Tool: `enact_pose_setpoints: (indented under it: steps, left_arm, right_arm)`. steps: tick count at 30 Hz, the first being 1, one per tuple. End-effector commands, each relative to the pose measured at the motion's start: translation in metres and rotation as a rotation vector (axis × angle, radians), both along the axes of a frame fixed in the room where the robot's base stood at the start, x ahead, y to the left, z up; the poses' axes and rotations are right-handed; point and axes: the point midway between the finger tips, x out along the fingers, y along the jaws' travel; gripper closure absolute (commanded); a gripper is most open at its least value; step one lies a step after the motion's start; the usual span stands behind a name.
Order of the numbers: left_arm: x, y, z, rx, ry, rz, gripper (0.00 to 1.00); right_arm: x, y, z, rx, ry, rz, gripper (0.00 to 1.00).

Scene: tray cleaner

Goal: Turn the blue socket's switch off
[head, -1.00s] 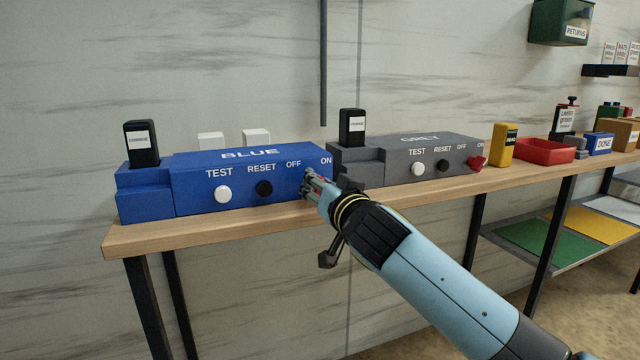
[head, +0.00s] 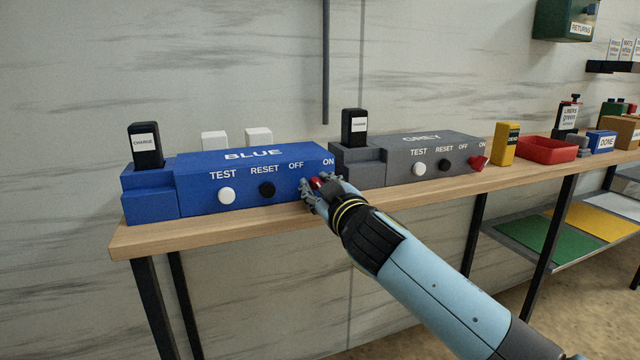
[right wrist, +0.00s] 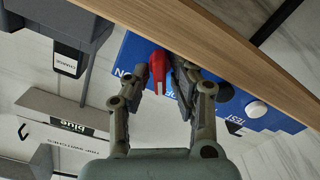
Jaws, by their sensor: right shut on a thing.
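The blue socket (head: 245,180) stands on the wooden shelf and is labelled TEST, RESET, OFF and ON. Its red switch (head: 317,183) is at the right end of the front face, below and between OFF and ON, and is mostly hidden by my right gripper (head: 318,188). In the right wrist view, the red switch (right wrist: 159,72) sits between the two fingers of my right gripper (right wrist: 160,80), which is shut on it. The blue socket (right wrist: 228,88) shows behind them, upside down. I cannot tell exactly which way the switch points. My left gripper is not in view.
The grey socket (head: 400,172), with its own red switch (head: 479,163), stands close to the right. A black charger (head: 146,146) is plugged into the blue socket's left end. The wooden shelf edge (head: 220,232) runs below. A yellow box (head: 505,145) and red tray (head: 546,150) stand farther right.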

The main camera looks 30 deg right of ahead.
Motion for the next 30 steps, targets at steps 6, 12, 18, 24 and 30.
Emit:
enact_pose_setpoints:
  steps: [6, 12, 18, 24, 30]
  left_arm:
    - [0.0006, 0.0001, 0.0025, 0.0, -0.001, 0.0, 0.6]
    - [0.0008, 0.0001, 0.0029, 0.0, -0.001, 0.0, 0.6]
    - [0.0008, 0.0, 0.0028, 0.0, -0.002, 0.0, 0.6]
    - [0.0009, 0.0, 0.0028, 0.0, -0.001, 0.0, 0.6]
    - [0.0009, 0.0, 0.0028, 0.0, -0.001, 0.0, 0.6]
  right_arm:
    - [0.0004, 0.0007, 0.0009, -0.068, 0.015, 0.001, 1.0]
    - [0.0004, 0.0009, 0.0006, -0.091, 0.019, 0.002, 1.0]
    - [0.0004, 0.0009, 0.0006, -0.094, 0.02, 0.002, 1.0]
    - [0.0004, 0.0009, 0.0006, -0.093, 0.02, 0.002, 0.71]
    - [0.0003, 0.0008, 0.0002, -0.092, 0.02, 0.001, 0.65]
